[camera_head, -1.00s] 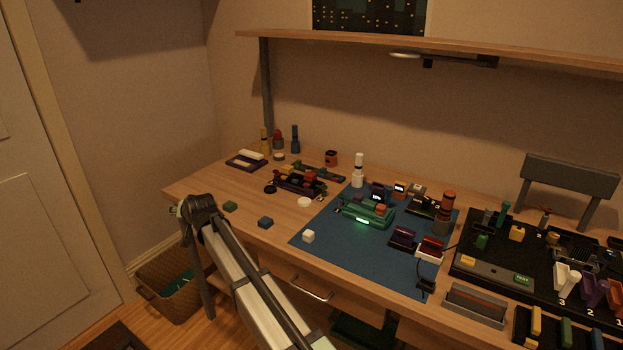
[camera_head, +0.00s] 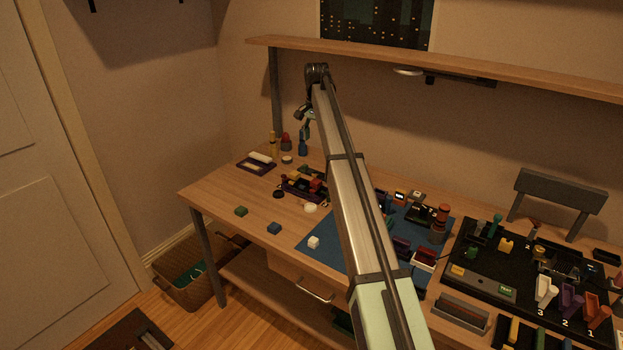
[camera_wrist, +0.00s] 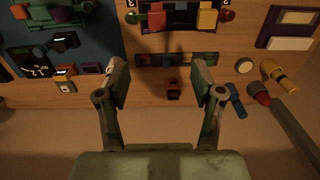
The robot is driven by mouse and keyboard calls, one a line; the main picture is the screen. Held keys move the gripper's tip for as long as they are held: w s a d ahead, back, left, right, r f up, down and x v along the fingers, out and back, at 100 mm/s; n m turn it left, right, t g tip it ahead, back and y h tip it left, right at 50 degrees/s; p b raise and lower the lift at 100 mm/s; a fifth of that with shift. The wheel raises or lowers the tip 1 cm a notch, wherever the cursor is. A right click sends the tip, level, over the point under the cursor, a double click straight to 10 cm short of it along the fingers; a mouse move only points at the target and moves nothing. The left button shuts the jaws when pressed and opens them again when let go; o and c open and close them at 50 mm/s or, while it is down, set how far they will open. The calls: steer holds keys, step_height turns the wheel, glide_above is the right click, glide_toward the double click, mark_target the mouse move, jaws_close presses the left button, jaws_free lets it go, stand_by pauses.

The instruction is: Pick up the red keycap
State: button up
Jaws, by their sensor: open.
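A red keycap-like block (camera_wrist: 157,18) sits on a dark purple holder (camera_wrist: 180,29) at the top of the wrist view, beside a yellow block (camera_wrist: 207,18). In the head view the same holder (camera_head: 292,191) stands on the desk, left of my arm, with the red block (camera_head: 316,185) at its right part. I cannot tell for certain that this is the keycap. My gripper (camera_wrist: 160,72) is open and empty, high above the back of the desk. Its fingers point towards the desk, apart from everything. In the head view my gripper (camera_head: 304,120) shows small against the wall.
A blue mat (camera_head: 318,237) with devices lies partly behind my arm. A wooden shelf (camera_head: 450,67) runs above the desk. The desk's left front holds green (camera_head: 241,211) and blue (camera_head: 274,228) blocks.

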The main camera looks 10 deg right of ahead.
steer(key=p, duration=0.3)
glide_above(316, 181)
step_height(316, 181, down, 12)
steer(key=shift+w+r, duration=0.1)
steer(key=shift+f+p, duration=0.7)
steer(key=shift+f, duration=2)
steer(key=c, duration=0.8)
